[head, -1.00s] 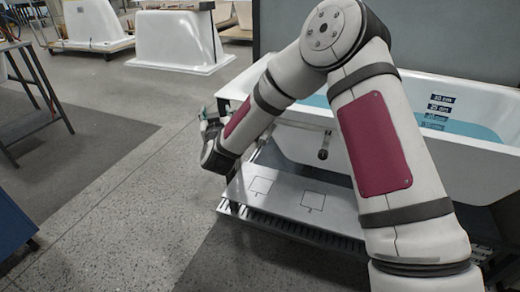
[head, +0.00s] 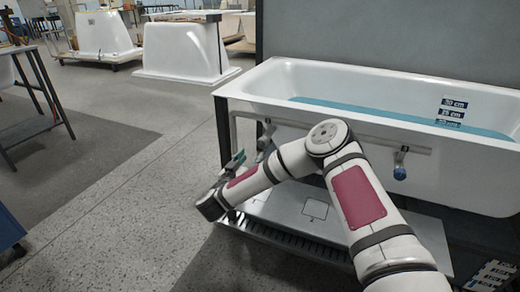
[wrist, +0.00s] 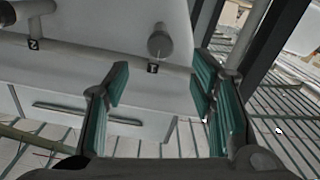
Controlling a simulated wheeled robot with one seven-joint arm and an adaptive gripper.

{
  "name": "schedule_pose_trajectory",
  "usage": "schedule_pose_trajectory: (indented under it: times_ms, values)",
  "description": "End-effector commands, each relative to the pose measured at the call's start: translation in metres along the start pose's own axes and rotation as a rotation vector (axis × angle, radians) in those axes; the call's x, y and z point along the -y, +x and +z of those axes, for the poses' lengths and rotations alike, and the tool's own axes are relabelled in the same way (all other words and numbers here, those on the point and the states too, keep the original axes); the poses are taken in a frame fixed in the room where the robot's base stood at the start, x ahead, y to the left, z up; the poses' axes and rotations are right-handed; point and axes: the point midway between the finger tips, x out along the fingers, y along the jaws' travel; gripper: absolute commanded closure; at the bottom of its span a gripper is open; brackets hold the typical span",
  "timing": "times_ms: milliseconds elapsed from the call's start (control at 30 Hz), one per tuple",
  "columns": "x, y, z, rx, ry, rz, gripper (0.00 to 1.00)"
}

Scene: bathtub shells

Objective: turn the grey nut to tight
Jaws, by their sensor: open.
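A grey round fitting (wrist: 160,42), which looks like the grey nut on a short stem, hangs in the upper middle of the wrist view, with a small dark label (wrist: 152,68) beside it. In the head view, a grey fitting (head: 266,134) shows on the rail under the front left of the tub. My gripper (wrist: 160,82) is open and empty, its teal fingers apart on either side of the view. The grey fitting appears beyond the fingertips, between them in the picture and not gripped. In the head view the gripper (head: 236,162) is partly hidden by my arm.
A blue-ended fitting (head: 400,168) hangs farther right under the white tub (head: 280,88), which holds blue water. A second fitting (wrist: 28,9) with a label is at the wrist view's upper left. A metal shelf (head: 285,212) lies below.

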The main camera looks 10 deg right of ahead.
Motion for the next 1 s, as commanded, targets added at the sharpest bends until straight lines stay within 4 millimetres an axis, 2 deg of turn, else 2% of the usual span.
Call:
schedule_pose_trajectory:
  times_ms: [33,200,400,600,900,1000]
  values:
    - [-0.001,0.011,0.002,-0.001,0.002,0.004,0.49]
    - [-0.001,0.045,0.003,0.000,0.003,0.003,0.49]
    - [0.000,0.074,0.002,0.000,0.002,0.001,0.49]
    - [0.000,0.087,0.000,-0.001,0.001,-0.001,0.49]
    - [0.000,0.089,-0.001,-0.001,0.000,-0.002,0.49]
    - [0.000,0.089,-0.001,-0.001,0.000,-0.002,0.72]
